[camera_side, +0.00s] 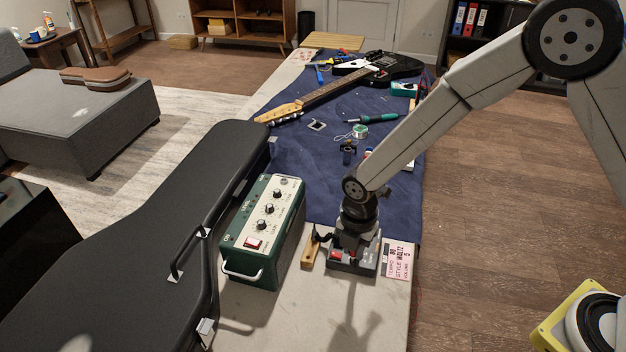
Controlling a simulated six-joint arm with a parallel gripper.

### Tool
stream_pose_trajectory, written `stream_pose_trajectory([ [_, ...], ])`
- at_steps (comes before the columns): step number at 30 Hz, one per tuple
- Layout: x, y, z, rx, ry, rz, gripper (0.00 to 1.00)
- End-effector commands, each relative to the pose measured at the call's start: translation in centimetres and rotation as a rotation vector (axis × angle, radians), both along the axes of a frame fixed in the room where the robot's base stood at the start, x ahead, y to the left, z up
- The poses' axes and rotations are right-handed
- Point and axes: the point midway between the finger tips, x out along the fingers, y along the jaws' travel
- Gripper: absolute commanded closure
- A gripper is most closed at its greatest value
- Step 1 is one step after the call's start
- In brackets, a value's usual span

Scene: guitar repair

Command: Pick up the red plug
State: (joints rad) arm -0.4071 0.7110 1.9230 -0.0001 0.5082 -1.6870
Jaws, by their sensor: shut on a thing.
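A small red plug (336,255) shows at the left side of a dark, low box (354,267) on the near part of the table. My gripper (348,248) points down over this box, shut, with the red plug at its fingertips. The fingertips are small and partly hidden, so the exact contact is hard to see. The plug is low, at the level of the box; I cannot tell whether it is clear of it.
A green amplifier (262,230) stands close on the left, with a wooden block (310,252) between. A pink-and-white card (398,262) lies to the right. A black guitar case (150,230) flanks the table. Behind are a soldering iron (375,118) and a guitar (385,68) on blue cloth.

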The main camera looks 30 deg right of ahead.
Motion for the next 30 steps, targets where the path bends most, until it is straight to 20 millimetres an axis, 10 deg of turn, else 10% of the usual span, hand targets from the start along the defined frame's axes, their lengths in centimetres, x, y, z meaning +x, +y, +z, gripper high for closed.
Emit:
stream_pose_trajectory([
  [30,-1.19,-0.39,0.70,0.000,-0.001,0.000,1.00],
])
